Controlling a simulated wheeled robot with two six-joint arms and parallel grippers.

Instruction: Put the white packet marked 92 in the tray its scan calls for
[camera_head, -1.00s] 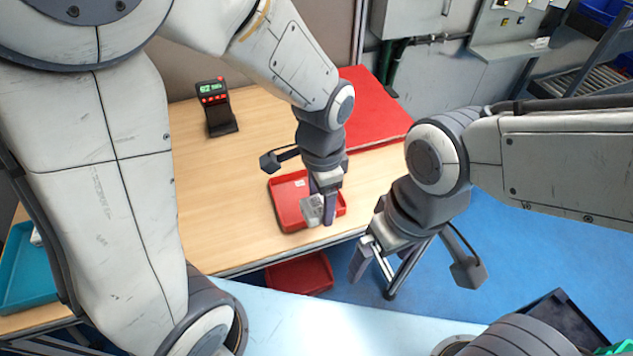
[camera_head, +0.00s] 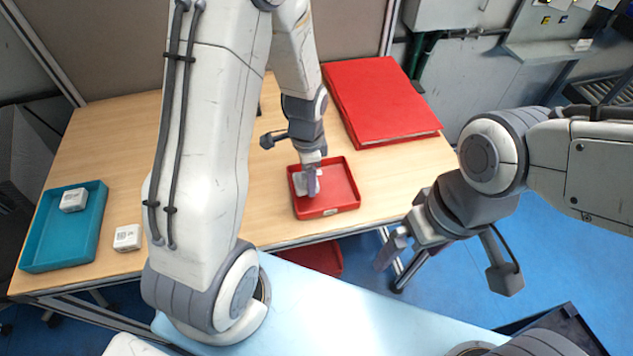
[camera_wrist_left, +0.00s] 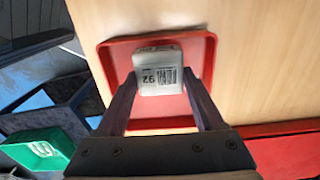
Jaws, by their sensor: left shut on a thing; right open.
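My left gripper (camera_head: 307,180) is shut on the white packet marked 92 (camera_wrist_left: 158,75). In the left wrist view the packet sits between both fingers, with its number and barcode facing the camera. The gripper holds it over the left part of the small red tray (camera_head: 342,204), whose rim also shows around the packet in the left wrist view (camera_wrist_left: 212,58). I cannot tell whether the packet touches the tray floor. My right gripper (camera_head: 397,257) is open and empty, off the table's front edge. The scanner is hidden behind my left arm.
A teal tray (camera_head: 40,262) with a white packet (camera_head: 73,200) stands at the table's left. Another white packet (camera_head: 127,237) lies right of it. A large red flat object (camera_head: 382,100) lies at the back right. A red tray (camera_head: 318,256) shows below the table edge.

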